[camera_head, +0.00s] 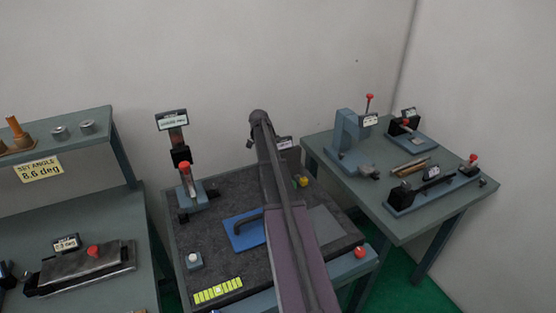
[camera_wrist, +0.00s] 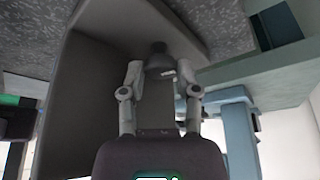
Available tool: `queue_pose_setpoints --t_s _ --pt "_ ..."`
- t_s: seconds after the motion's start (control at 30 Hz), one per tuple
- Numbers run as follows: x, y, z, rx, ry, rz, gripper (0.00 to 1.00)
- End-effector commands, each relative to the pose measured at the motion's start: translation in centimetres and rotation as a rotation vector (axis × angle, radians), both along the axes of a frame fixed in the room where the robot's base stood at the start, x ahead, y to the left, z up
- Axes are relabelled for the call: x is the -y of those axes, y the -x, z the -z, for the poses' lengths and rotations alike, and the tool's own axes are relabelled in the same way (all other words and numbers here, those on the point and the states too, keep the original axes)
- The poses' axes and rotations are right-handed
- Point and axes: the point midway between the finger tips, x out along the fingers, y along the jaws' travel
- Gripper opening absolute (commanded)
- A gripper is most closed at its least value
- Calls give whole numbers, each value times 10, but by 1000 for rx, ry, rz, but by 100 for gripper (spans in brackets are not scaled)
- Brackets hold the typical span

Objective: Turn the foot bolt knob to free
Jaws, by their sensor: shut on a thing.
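In the wrist view a dark knob (camera_wrist: 158,58), which appears to be the foot bolt knob, projects beneath a grey plate-like part (camera_wrist: 90,75). My gripper (camera_wrist: 160,76) has one finger on each side of the knob and is shut on it. A small pale mark shows near the knob's lower edge. Its turn position cannot be read. In the head view my arm runs over the middle table and hides the gripper and the knob.
The right table (camera_head: 440,210) holds several fixtures. The left bench (camera_head: 120,215) stands close by.

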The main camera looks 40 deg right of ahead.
Motion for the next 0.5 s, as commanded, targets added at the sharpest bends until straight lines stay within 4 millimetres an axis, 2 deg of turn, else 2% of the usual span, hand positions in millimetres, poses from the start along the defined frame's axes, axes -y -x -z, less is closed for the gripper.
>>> queue_pose_setpoints --t_s 0.2,0.5 --pt "-3 4 1 -4 -3 -159 0" --pt "-3 4 1 -3 -4 -278 0"
